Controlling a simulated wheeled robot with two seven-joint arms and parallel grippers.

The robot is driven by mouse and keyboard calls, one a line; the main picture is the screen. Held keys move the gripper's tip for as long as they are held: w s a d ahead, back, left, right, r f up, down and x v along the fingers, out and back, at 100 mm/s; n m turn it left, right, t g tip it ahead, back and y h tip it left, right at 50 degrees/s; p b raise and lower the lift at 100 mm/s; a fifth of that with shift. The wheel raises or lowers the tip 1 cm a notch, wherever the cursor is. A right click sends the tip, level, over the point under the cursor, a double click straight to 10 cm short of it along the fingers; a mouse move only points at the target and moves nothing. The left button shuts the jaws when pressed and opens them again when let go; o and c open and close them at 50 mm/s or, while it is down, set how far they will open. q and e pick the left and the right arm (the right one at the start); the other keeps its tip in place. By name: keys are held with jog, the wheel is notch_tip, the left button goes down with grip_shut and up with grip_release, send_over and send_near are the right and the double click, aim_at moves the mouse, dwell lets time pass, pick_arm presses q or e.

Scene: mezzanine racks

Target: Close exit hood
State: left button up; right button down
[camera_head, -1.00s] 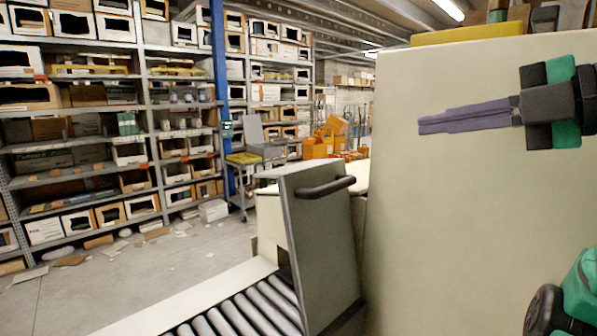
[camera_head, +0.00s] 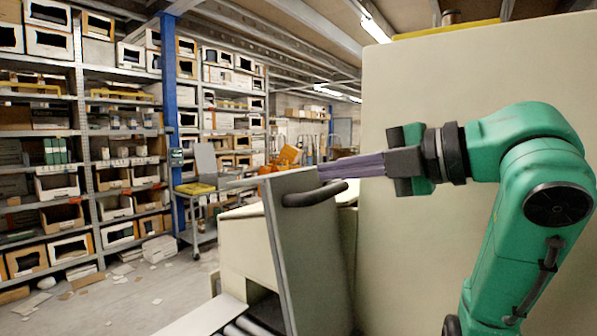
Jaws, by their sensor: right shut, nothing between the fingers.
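The exit hood shows as a grey-beige upright panel (camera_head: 312,255) with a black bar handle (camera_head: 314,195) near its top edge. It stands swung out from the pale machine, with an opening visible to its left above the rollers. My right gripper (camera_head: 322,170) comes in from the right, its long purple-grey fingers shut with nothing between them. My left gripper is not in view.
A large beige machine body (camera_head: 420,250) stands behind my right arm. A roller conveyor (camera_head: 240,328) runs out at the lower left. A trolley (camera_head: 200,210) and box-filled shelves (camera_head: 80,140) stand farther back. Floor at left is mostly open, with scattered papers.

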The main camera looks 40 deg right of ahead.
aim_at(284, 176)
jog(key=p+x, duration=0.1)
jog(key=x, duration=0.5)
jog(key=shift+w+a, duration=0.1)
jog(key=shift+w, duration=0.2)
jog(key=shift+w+p, duration=0.15)
jog(key=shift+p, duration=0.25)
